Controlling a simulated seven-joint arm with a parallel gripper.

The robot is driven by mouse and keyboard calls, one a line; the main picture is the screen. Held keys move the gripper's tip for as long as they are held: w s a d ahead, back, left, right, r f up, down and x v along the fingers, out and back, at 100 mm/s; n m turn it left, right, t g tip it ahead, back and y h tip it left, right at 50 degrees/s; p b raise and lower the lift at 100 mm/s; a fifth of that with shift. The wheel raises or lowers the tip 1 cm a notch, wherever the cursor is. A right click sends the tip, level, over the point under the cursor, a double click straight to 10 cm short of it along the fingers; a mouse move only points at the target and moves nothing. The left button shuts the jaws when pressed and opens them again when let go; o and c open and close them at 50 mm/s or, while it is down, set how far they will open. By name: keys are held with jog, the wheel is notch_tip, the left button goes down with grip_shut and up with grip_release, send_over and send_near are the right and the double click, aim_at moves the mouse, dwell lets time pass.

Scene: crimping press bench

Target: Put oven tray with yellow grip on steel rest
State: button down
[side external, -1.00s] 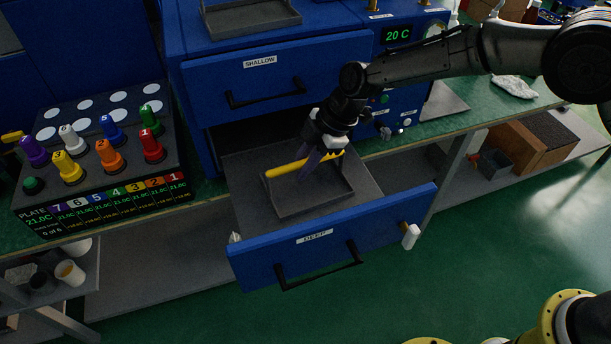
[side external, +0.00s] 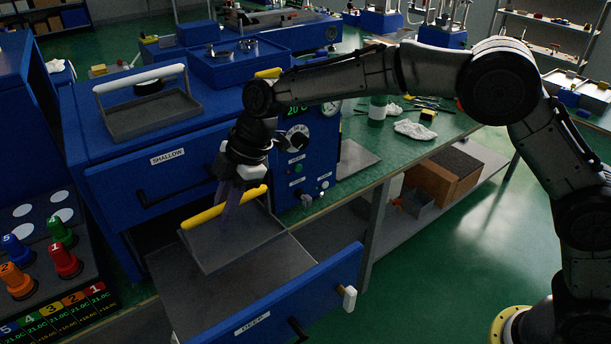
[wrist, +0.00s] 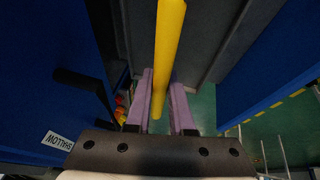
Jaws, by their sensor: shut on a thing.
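The oven tray with the yellow grip (side external: 238,246) is a shallow grey tray with a yellow bar handle (side external: 204,216). It hangs above the open deep drawer, slightly tilted. My gripper (side external: 231,208) points down with its purple fingers shut on the yellow grip. In the wrist view the yellow grip (wrist: 170,45) runs between both fingers, with part of the grey tray behind it. A flat grey plate (side external: 356,160) lies on the green bench right of the oven; it looks like the steel rest, and its top looks bare.
The blue deep drawer (side external: 300,303) is pulled out below the tray. The shallow drawer (side external: 150,180) stands above and left.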

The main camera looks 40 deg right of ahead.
jog(key=w+d+r+m+t+h, duration=0.15)
jog(key=d+m, duration=0.45)
jog(key=d, duration=1.5)
jog(key=d+m+t+h, duration=0.25)
jog(key=d+m, duration=0.45)
jog(key=d, duration=1.4)
jog(key=m, duration=0.1)
send_over(348, 168)
notch_tip(348, 168, down, 8)
jog(key=shift+g+h, duration=0.4)
notch_tip(348, 168, down, 10)
jog(key=shift+f, duration=0.15)
jog(key=shift+f, duration=0.1)
jog(key=c, duration=0.8)
grip_release()
jog(key=shift+f, duration=0.15)
